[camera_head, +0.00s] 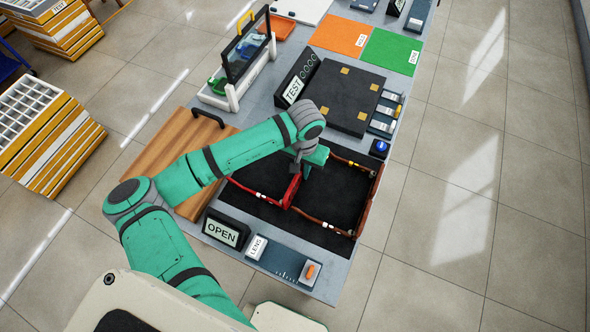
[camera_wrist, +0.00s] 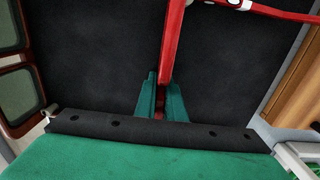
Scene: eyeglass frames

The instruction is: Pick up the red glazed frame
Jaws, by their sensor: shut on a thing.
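The red glazed frame (camera_head: 291,191) lies over the dark mat (camera_head: 258,213) in the middle of the bench. In the wrist view, the two green fingers of my gripper (camera_wrist: 160,100) are shut on a red bar of the frame (camera_wrist: 171,50), one on each side. Another red arm of the frame (camera_wrist: 280,14) runs off to the upper right. My wrist hides part of the frame in the head view. I cannot tell whether the frame is clear of the mat.
A brown frame (camera_head: 366,204) lies on the right side of the mat, close to the red one. An OPEN sign (camera_head: 226,230) and a LENS unit (camera_head: 272,256) stand at the near edge. A black block (camera_head: 343,95) and TEST sign (camera_head: 296,83) stand beyond my gripper.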

